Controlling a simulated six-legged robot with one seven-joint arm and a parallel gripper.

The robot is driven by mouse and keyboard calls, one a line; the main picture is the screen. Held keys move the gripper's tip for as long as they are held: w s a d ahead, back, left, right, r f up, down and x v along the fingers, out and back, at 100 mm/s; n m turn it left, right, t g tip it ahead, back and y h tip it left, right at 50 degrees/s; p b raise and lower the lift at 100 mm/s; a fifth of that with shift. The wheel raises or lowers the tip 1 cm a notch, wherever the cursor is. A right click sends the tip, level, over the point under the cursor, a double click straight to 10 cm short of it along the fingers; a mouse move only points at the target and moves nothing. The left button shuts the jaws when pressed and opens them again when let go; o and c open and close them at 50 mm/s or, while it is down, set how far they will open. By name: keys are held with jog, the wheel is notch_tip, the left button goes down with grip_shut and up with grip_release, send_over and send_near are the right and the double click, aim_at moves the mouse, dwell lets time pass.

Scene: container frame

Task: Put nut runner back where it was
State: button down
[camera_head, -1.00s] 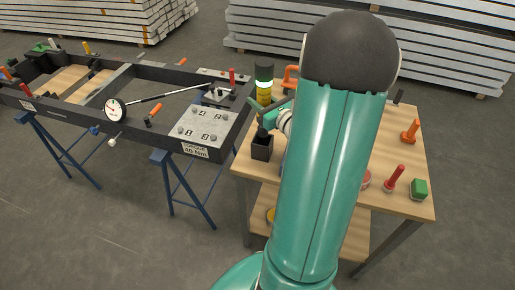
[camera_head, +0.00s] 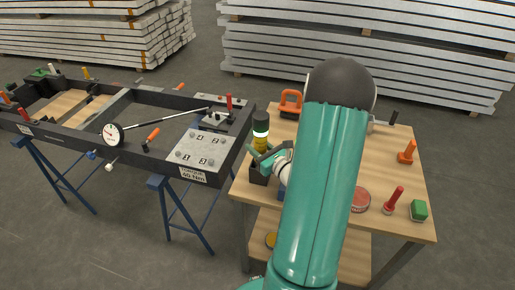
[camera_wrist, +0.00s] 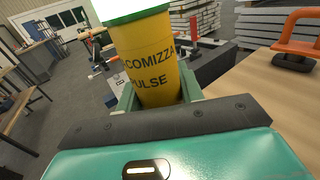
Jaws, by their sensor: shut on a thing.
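The nut runner (camera_head: 261,130) is an upright yellow and black tool with a pale glowing ring near its top. My gripper (camera_head: 264,156) is shut around its lower body. The black open box holder (camera_head: 258,174) stands at the table's left edge, directly below my gripper. The tool's lower end is hidden by my gripper, so I cannot tell how deep it sits in the holder. In the wrist view the nut runner (camera_wrist: 150,60) shows its yellow, lettered body between my gripper's fingers (camera_wrist: 155,98).
The wooden table (camera_head: 395,185) carries an orange-handled tool (camera_head: 291,103), a red-handled tool (camera_head: 394,199), an orange tool (camera_head: 407,152), a green block (camera_head: 418,210) and a red round tin (camera_head: 360,199). The dark steel frame (camera_head: 70,125) with its bolted plate stands close on the left.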

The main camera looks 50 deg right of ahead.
jog(key=shift+w+f, duration=0.1)
jog(key=shift+f, duration=0.2)
jog(key=c, duration=0.9)
grip_release()
jog(key=shift+f, duration=0.15)
